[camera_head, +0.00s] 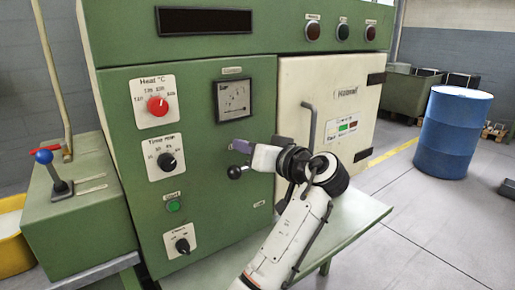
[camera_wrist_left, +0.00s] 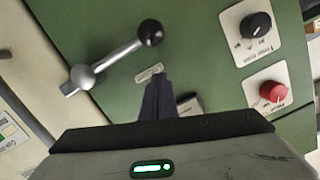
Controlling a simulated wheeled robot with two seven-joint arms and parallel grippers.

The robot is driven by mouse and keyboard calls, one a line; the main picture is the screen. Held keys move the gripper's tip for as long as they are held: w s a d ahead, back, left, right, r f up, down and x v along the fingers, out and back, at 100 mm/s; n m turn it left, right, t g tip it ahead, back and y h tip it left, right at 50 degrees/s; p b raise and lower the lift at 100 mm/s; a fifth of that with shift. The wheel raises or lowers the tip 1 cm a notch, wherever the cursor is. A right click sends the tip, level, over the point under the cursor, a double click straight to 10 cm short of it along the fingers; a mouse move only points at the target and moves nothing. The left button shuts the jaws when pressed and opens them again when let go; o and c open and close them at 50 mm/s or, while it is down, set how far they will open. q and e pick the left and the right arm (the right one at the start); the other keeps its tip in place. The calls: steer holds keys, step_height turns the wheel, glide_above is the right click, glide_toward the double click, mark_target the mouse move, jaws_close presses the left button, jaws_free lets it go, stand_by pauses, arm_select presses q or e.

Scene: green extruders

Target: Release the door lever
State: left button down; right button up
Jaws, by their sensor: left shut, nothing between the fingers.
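The door lever is a metal rod with a black ball knob (camera_head: 235,172), at the right edge of the green cabinet front beside the cream door (camera_head: 345,85). In the wrist view the lever (camera_wrist_left: 115,58) runs from a metal hub at the door seam up to its black ball. My left gripper (camera_head: 236,146) is shut and empty, just above the knob in the head view. Its fingers also show in the wrist view (camera_wrist_left: 158,98), apart from the lever. My gripper and arm hide the lever's hub in the head view. The door looks closed. My right gripper is out of view.
A grey bent bar handle (camera_head: 311,125) stands out from the door behind my wrist. A red Heat knob (camera_head: 157,105), a black timer knob (camera_head: 167,160) and a gauge (camera_head: 233,100) sit left. A green shelf (camera_head: 345,222) juts out below. A blue barrel (camera_head: 452,130) stands right.

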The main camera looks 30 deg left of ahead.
arm_select(q)
steer(key=shift+x, duration=0.85)
steer(key=shift+s+d+f, duration=0.25)
steer(key=shift+s+f, duration=0.1)
steer(key=shift+f, duration=0.25)
steer(key=shift+s+d+f, duration=0.3)
steer(key=shift+s+f, duration=0.05)
steer(key=shift+f, duration=0.25)
steer(key=shift+s+d+f+p, duration=0.2)
steer(key=shift+s+f+p, duration=0.1)
steer(key=shift+f, duration=0.2)
